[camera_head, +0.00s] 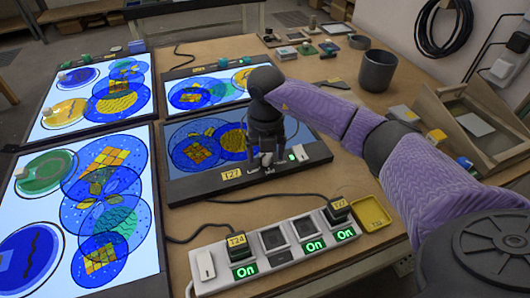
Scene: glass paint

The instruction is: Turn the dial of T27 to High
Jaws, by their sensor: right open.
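The T27 panel (194,183) is a dark-framed light box in the middle of the bench, with blue and yellow discs on a screen dimmer than its neighbours. Its yellow T27 label (232,174) is on the front edge. My right gripper (267,163) points down over the panel's front frame, open, with its fingers on either side of a small pale knob, apparently the dial (266,158). The fingers partly hide the knob, so its setting and any contact cannot be told. A small green light (300,153) shows on the frame to its right. My left gripper is out of view.
A power strip (205,265) with green On lights and plugs labelled T24 and T27 lies in front. Brighter light panels stand left and behind. A dark cup (377,72), yellow tray (371,217) and wooden box (450,118) are to the right.

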